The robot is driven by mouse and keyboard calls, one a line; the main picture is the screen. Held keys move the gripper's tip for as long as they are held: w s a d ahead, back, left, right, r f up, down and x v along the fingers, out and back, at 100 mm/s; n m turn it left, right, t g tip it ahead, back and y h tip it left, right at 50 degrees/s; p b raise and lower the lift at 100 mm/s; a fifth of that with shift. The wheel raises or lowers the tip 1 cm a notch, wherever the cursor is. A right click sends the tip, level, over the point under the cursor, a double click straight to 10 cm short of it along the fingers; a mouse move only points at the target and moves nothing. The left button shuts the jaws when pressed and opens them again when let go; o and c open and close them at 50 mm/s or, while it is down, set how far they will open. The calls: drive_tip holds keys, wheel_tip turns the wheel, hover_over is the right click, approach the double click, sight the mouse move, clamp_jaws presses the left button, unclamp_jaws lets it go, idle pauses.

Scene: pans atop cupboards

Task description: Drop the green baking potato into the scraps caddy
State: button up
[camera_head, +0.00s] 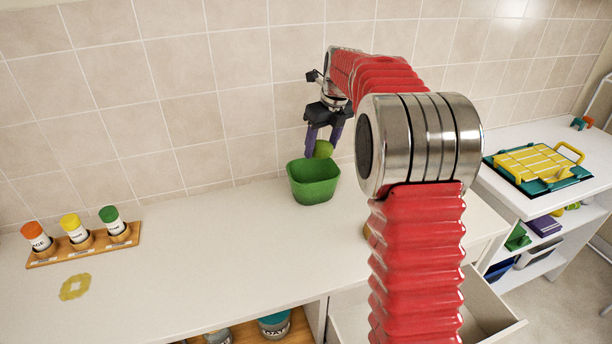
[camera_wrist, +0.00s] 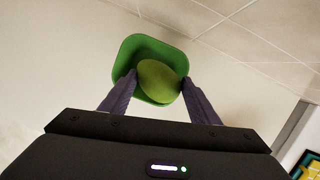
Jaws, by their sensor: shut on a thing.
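The green baking potato (camera_head: 323,149) is held between the purple fingers of my gripper (camera_head: 322,143), just above the rim of the green scraps caddy (camera_head: 313,187). The caddy stands upright on the white counter near the tiled wall. In the wrist view the potato (camera_wrist: 159,81) sits between the two fingertips of my gripper (camera_wrist: 158,88), with the caddy (camera_wrist: 127,56) behind it. The potato hides part of the caddy's inside.
A wooden rack (camera_head: 85,245) with several capped jars stands at the left of the counter. A yellow flat piece (camera_head: 75,287) lies in front of it. An open drawer (camera_head: 490,310) juts out at lower right.

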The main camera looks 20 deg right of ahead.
drive_tip(key=shift+w, duration=0.4)
drive_tip(key=shift+a, duration=0.1)
drive_tip(key=shift+w, duration=0.1)
drive_tip(key=shift+f, duration=0.1)
drive_tip(key=shift+f, duration=2.85)
drive_tip(key=shift+c, duration=0.2)
drive_tip(key=o, duration=1.2)
drive_tip(key=shift+c, duration=0.2)
drive_tip(key=shift+o, duration=0.4)
